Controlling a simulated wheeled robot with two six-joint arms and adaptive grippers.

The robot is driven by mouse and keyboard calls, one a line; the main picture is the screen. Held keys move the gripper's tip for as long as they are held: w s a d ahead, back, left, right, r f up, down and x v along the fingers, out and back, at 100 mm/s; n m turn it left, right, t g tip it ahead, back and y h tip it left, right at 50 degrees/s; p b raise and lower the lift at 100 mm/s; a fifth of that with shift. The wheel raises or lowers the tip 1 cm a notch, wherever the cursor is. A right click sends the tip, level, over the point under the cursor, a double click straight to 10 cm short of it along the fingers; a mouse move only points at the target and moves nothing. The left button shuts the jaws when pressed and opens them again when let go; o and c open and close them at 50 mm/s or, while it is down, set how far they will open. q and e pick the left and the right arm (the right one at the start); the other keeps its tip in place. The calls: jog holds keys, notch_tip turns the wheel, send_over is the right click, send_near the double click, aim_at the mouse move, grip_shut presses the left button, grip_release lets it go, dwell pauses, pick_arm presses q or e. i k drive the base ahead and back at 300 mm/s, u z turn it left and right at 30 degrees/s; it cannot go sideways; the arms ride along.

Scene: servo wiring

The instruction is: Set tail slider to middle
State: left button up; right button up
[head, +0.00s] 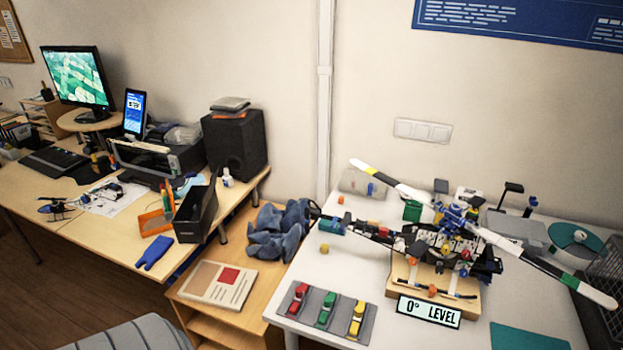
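A model helicopter (448,245) with a long rotor stands on a wooden base (400,285) on the white table. Its tail boom (362,229) points left. A sign reading "0° LEVEL" (429,312) is at the base's front. A thin dark rod with orange parts (432,291) lies along the base. A grey mat (308,313) at the table's front left bears a red piece (298,297), a green piece (325,309) and a yellow piece (356,319). I cannot tell which part is the tail slider or its position. Neither gripper is in view.
A mesh basket (606,285), a round teal-and-grey item (575,243) and a teal mat (527,337) are at the right. Small coloured pieces lie near the tail. A lower wooden shelf with a book (218,284) and blue cloth (277,232) adjoins the left.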

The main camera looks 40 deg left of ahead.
aim_at(335, 219)
jog(key=u, duration=1.3)
